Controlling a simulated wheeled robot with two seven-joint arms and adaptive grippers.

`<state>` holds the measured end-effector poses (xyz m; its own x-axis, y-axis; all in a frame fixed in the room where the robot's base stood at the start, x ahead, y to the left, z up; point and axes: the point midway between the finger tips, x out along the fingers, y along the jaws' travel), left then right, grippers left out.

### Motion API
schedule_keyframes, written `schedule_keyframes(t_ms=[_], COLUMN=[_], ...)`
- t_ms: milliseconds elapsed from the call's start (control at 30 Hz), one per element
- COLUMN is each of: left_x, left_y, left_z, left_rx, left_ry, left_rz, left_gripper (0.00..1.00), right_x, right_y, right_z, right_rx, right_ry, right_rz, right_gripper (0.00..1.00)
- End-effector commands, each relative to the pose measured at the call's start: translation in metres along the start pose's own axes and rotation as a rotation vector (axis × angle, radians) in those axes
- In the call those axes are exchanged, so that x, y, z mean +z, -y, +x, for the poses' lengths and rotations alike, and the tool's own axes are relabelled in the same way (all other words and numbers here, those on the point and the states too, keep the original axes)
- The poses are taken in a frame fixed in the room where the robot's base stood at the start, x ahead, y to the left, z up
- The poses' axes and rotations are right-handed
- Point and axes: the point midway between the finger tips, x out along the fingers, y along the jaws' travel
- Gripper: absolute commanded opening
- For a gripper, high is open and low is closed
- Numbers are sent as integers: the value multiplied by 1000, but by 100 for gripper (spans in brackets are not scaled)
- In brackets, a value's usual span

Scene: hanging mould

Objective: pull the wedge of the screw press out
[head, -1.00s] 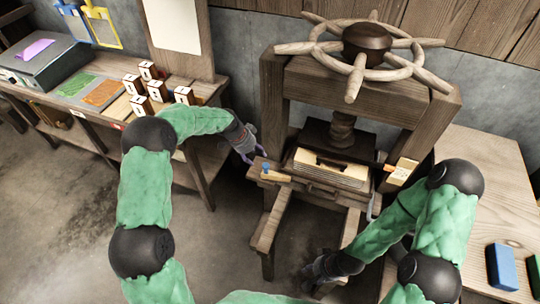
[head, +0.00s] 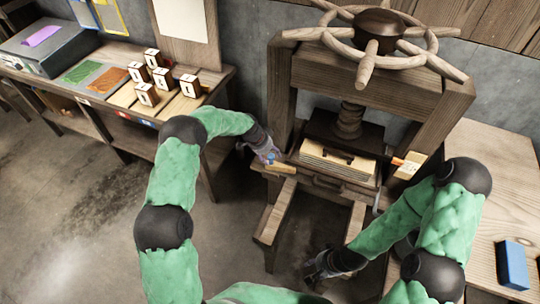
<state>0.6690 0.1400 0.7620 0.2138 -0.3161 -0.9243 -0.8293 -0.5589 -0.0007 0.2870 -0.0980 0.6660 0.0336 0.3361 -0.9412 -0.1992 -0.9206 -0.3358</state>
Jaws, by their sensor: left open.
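The wooden screw press stands right of centre, with a spoked wheel (head: 375,38) on top and a dark screw (head: 349,120) below it.
A pale block with an orange part (head: 409,165) sits at the press's right side. A table on the right holds a blue block (head: 512,265). The floor between is open.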

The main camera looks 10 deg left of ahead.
Motion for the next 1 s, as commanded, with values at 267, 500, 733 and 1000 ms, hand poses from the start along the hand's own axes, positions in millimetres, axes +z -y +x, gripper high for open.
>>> schedule_keyframes(t_ms=[267,500,733,1000], left_x=[0,0,16,43], left_y=[0,0,20,50], left_z=[0,0,-5,-18], left_rx=[-1,-2,-7,-7], left_ry=[0,-1,-3,-4], left_rz=[0,0,-4,-2], left_gripper=[42,0,0,0], right_x=[0,0,-1,-1], right_y=[0,0,-4,-9], right_z=[0,0,11,26], right_rx=[0,0,0,0], right_ry=[0,0,0,0], right_rz=[0,0,0,0], right_gripper=[40,40,40,40])
